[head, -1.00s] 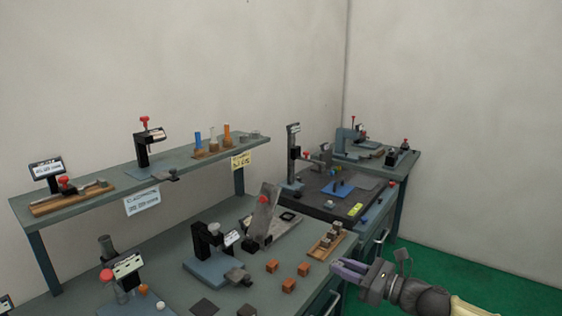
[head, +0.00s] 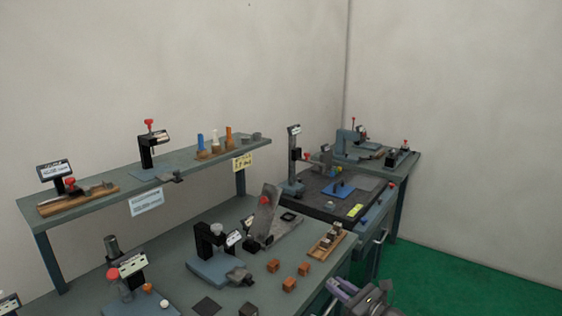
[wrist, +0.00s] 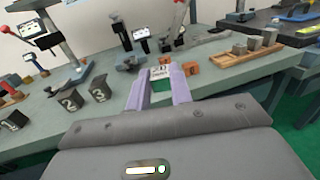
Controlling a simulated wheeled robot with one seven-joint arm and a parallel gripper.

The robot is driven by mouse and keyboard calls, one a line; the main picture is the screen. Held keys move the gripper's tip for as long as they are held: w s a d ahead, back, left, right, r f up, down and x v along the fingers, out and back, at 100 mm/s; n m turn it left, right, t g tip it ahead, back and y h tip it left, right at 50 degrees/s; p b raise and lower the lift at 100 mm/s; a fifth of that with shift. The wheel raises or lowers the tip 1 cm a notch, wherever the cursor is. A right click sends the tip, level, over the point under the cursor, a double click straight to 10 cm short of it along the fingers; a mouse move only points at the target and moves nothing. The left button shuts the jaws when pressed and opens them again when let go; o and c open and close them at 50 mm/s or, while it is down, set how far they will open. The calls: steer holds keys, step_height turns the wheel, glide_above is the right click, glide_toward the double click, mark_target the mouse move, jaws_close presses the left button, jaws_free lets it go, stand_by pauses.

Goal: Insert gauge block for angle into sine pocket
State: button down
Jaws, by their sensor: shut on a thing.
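My gripper (head: 338,286) is at the lower right of the head view, off the bench's front edge. In the wrist view its purple fingers (wrist: 160,80) are shut on a small block with a pale, marked face (wrist: 160,72), which I take to be a gauge block. Its marking is too small to read. The sine fixture, a tilted grey plate with a red knob (head: 264,201), stands on the bench left of my gripper. Its flat base has a dark square opening (head: 290,217), likely the pocket. The held block is apart from it.
A wooden tray (wrist: 231,61) of grey blocks stands near the bench's front edge, also in the head view (head: 315,248). Orange cubes (head: 273,265) lie left of it. A blue-based stand (head: 215,270) and numbered dark blocks (wrist: 72,104) stand further left. Green floor lies right.

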step_height(320, 180, down, 13)
steer(key=m+t+h+p, duration=0.35)
steer(key=m+h, duration=0.25)
steer(key=h, duration=0.2)
steer(key=s+h, duration=0.1)
steer(key=s, duration=0.1)
steer(key=s+m+h, duration=0.1)
steer(key=s+f+m+t+h+p, duration=0.1)
steer(key=s, duration=0.1)
steer(key=shift+s+f+h, duration=0.1)
steer(key=shift+s+h, duration=0.25)
steer(key=shift+h, duration=0.05)
steer(key=shift+f, duration=0.1)
steer(key=s+f, duration=0.4)
steer(key=f, duration=0.1)
steer(key=shift+s, duration=0.15)
steer(key=shift+d+f, duration=0.15)
